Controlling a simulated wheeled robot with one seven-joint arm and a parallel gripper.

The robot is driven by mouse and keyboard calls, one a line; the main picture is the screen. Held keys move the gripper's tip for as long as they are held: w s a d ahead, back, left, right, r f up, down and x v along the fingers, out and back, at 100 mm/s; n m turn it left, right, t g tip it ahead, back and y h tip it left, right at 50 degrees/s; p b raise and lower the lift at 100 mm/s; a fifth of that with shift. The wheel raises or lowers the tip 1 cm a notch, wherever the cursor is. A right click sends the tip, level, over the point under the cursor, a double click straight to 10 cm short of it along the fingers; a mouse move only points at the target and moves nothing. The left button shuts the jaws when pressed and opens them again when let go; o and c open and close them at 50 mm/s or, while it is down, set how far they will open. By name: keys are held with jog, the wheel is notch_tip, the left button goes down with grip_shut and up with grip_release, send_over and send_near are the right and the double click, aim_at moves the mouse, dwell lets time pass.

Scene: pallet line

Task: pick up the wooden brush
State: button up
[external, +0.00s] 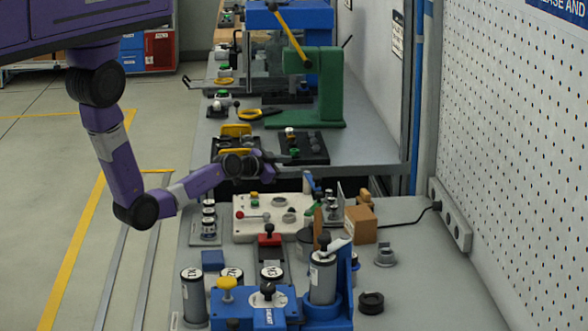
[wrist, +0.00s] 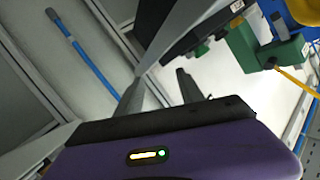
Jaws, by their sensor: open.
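I cannot pick out the wooden brush with certainty in either view. A narrow brown upright piece (external: 318,221) stands among the parts on the near bench, left of a cardboard box; it is too small to identify. My gripper (external: 268,166) is above the far edge of the near bench, left of and beyond that piece. In the wrist view, my gripper (wrist: 163,92) is open with nothing between its fingers. No brush shows in the wrist view.
The cardboard box (external: 361,224) and a blue fixture (external: 262,310) with grey cylinders crowd the near bench. A white panel (external: 246,222) lies below my gripper. A green press (external: 318,95) stands behind. The bench's front right is mostly clear.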

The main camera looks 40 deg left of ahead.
jog(key=w+d+f+m+g+h, duration=0.1)
jog(key=w+d+f+g+h, duration=0.15)
jog(key=d, duration=0.25)
jog(key=w+d+f+g+h, duration=0.1)
jog(key=w+d+h, duration=0.15)
jog(key=d, duration=0.25)
jog(key=m+g+h+b, duration=0.4)
jog(key=m+g+b, duration=1.15)
jog(key=b, duration=0.25)
send_near(361, 195)
jog(key=shift+w+d+f+n+g, duration=0.15)
jog(key=shift+w+d+f+n, duration=0.1)
jog(key=shift+d+f, duration=0.35)
jog(key=shift+w+d+f+n+g, duration=0.1)
jog(key=shift+d+f+n+g, duration=0.1)
jog(key=shift+d+f, duration=0.35)
jog(key=shift+s+d+p, duration=0.15)
jog(key=shift+s+p, duration=0.05)
jog(key=shift+p, duration=0.15)
jog(key=shift+x, duration=0.85)
jog(key=shift+p+x, duration=0.7)
jog(key=shift+x, duration=2.05)
jog(key=shift+f, duration=0.15)
jog(key=shift+c, duration=0.5)
